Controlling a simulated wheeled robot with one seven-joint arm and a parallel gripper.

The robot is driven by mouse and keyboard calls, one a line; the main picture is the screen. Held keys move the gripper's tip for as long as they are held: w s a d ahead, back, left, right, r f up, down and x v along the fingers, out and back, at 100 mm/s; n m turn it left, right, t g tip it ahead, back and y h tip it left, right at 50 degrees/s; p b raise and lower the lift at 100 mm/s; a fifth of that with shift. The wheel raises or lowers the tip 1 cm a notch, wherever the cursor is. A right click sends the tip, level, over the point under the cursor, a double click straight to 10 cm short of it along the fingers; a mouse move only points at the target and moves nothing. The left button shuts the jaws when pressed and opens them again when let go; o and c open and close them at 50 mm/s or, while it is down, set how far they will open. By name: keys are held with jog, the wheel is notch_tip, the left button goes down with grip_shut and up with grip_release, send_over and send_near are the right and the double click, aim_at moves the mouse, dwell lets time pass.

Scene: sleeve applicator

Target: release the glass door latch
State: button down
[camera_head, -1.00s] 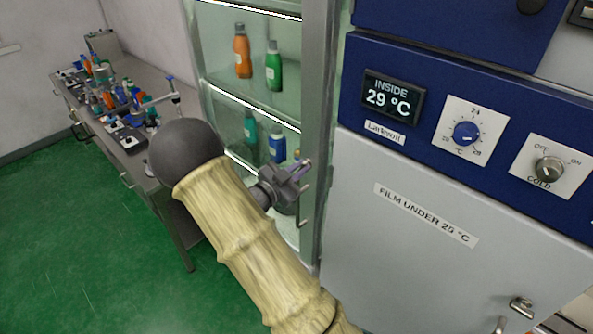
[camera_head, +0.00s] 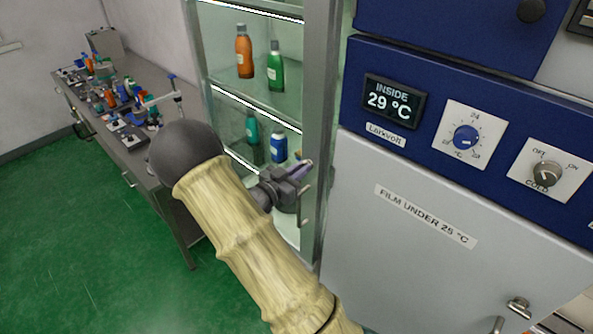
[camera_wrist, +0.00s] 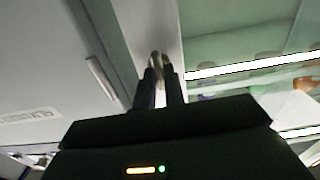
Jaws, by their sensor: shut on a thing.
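The glass door (camera_head: 262,110) of a lit cabinet stands left of the blue and grey machine, with a grey metal frame post (camera_head: 322,120) along its right side. My gripper (camera_head: 303,169) is beside that post. In the wrist view my gripper (camera_wrist: 159,84) has its two dark fingers close together on a small pale metal latch (camera_wrist: 157,60), set on the light frame strip. The fingers hide the lower part of the latch. In the head view the latch cannot be made out clearly behind the gripper.
Orange (camera_head: 244,52) and green (camera_head: 275,68) bottles stand on shelves behind the glass. The machine's grey door (camera_head: 430,240), labelled "FILM UNDER 25 °C", is close on the right. A cluttered bench (camera_head: 125,130) stands at the left. Green floor is open there.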

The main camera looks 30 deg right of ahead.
jog(key=shift+s+d+f, duration=0.1)
jog(key=shift+s+f, duration=0.15)
jog(key=c, duration=1.5)
grip_release()
jog(key=shift+d+r, duration=0.1)
jog(key=shift+w, duration=0.1)
jog(key=shift+a, duration=0.25)
jog(key=shift+a, duration=0.35)
jog(key=b+v, duration=0.6)
jog(key=v, duration=1)
jog(key=shift+s+a+r, duration=0.1)
jog(key=shift+s+a, duration=0.05)
jog(key=shift+s, duration=0.1)
